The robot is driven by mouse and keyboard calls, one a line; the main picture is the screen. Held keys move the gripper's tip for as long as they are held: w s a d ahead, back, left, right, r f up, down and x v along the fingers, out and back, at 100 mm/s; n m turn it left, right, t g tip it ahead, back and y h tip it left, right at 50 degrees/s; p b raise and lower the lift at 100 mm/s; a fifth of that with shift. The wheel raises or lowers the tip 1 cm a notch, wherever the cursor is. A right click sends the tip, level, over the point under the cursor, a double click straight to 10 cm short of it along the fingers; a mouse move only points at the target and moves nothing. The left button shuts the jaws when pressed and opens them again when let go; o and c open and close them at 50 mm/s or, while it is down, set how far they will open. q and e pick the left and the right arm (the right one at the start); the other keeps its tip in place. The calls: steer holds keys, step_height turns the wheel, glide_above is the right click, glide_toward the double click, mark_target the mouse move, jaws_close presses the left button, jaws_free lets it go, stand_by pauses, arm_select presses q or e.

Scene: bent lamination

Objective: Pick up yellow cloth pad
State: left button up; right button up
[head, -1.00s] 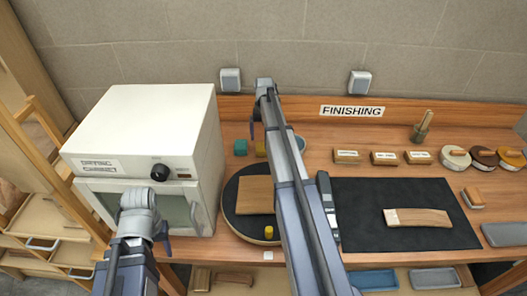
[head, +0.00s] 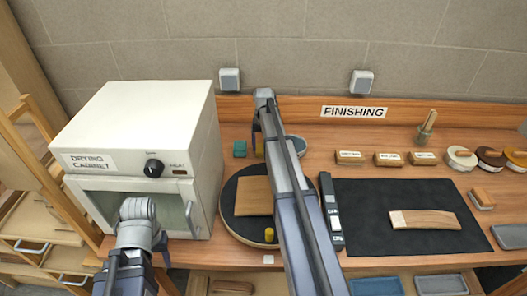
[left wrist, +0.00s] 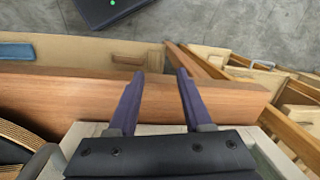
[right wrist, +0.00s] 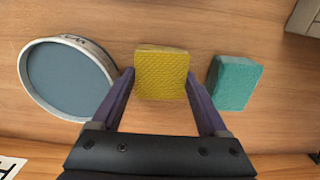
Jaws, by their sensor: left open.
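The yellow cloth pad (right wrist: 162,73) lies on the wooden bench in the right wrist view. My left gripper (left wrist: 160,72) is open and empty, pointing down near the bench's front edge in the left wrist view. In the head view its wrist is in front of the drying cabinet.
A teal pad (right wrist: 233,82) lies right of the yellow pad, and a round grey-blue tin (right wrist: 68,78) lies left. The white drying cabinet (head: 135,115) stands at left. A round turntable (head: 230,200) holds a wooden block.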

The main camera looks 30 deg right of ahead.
mark_target(263, 148)
steer(key=c, duration=0.9)
step_height(263, 148, up, 10)
steer(key=p, duration=1)
